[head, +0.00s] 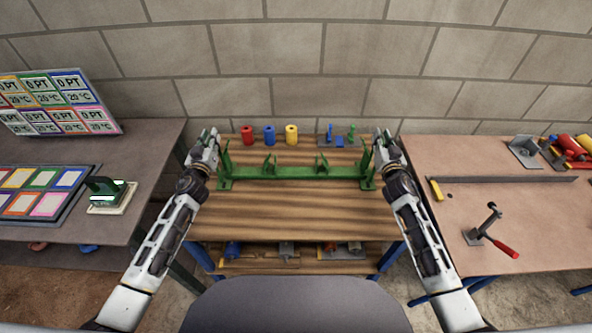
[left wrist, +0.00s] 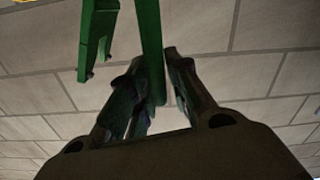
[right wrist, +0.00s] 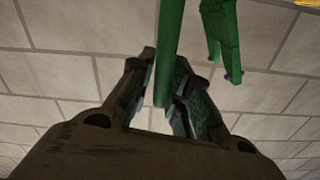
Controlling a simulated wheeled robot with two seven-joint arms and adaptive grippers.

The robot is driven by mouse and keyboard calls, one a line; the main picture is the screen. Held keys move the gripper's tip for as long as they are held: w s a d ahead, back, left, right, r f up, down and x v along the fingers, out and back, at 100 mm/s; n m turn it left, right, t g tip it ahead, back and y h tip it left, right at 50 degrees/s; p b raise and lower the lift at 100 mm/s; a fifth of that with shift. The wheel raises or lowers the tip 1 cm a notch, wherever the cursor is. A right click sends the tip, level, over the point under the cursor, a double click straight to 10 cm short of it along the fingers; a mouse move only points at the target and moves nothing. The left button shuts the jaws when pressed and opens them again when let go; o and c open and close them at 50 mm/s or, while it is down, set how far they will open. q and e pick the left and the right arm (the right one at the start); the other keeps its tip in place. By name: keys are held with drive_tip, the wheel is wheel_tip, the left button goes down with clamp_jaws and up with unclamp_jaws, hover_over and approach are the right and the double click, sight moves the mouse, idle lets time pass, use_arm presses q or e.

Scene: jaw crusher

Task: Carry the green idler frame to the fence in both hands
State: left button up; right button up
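The green idler frame (head: 296,173) spans the wooden table, its long bar level and its end posts upright. I cannot tell whether its feet touch the wood. My left gripper (head: 212,138) is at its left end post, and the left wrist view shows that post (left wrist: 150,40) between the fingers (left wrist: 156,70), which are closed around it. My right gripper (head: 381,138) is at the right end post. The right wrist view shows that post (right wrist: 168,40) between the closed fingers (right wrist: 165,70). A long dark bar, seemingly the fence (head: 510,180), lies on the right bench.
Red (head: 247,135), blue (head: 269,135) and yellow (head: 291,134) spools stand behind the frame. A red-handled clamp (head: 490,235) and a grey angle bracket (head: 526,152) are on the right bench (head: 560,225). A block wall stands behind.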

use_arm(q)
clamp_jaws()
use_arm(e)
clamp_jaws()
drive_tip(key=shift+f, duration=0.1)
use_arm(q)
drive_tip(key=shift+w+r, duration=0.1)
drive_tip(key=shift+r, duration=0.2)
use_arm(e)
drive_tip(key=shift+r, duration=0.2)
